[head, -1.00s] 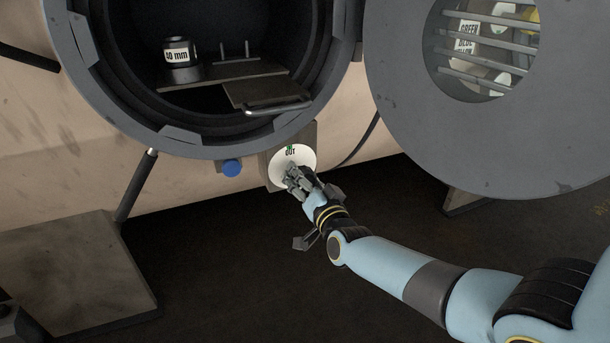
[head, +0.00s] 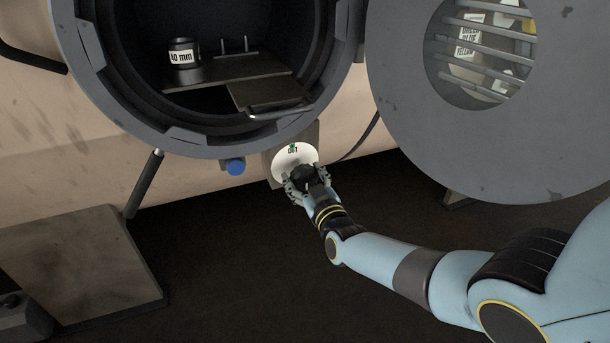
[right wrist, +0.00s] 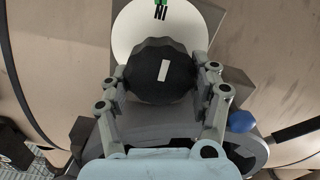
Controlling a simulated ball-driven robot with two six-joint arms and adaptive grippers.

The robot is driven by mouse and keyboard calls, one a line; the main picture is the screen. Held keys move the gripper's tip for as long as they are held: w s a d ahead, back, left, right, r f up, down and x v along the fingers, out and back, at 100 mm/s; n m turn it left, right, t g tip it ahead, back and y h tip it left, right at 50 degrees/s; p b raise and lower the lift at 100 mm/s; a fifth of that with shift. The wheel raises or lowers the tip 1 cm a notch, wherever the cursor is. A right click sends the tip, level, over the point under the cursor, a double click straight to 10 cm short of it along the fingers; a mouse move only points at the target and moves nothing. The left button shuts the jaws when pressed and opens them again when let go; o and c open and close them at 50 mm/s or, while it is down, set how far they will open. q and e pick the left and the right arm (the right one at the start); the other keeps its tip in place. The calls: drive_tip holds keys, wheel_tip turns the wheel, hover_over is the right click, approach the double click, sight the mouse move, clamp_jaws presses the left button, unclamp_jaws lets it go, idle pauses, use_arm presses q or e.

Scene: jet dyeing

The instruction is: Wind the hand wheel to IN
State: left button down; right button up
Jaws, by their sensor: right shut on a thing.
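The hand wheel is a black faceted knob (right wrist: 160,72) with a white mark on top, in front of a round white dial plate (head: 281,163). My right gripper (head: 305,184) is shut on the knob, one finger on each side, as the right wrist view (right wrist: 162,80) shows. My left gripper is not in view.
A blue button (head: 235,167) sits left of the dial. The open round vessel mouth (head: 115,125) is above, with a 40 mm labelled cylinder (head: 184,62) inside. The open grey door (head: 400,110) with a barred window hangs at the right. A plate (head: 80,270) stands lower left.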

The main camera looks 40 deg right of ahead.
drive_tip(key=shift+s+a+f+n, duration=0.1)
drive_tip(key=shift+f+n, duration=0.05)
drive_tip(key=shift+n, duration=0.85)
drive_tip(key=o, duration=1.2)
drive_tip(key=shift+c, duration=0.2)
drive_tip(key=v, duration=1.2)
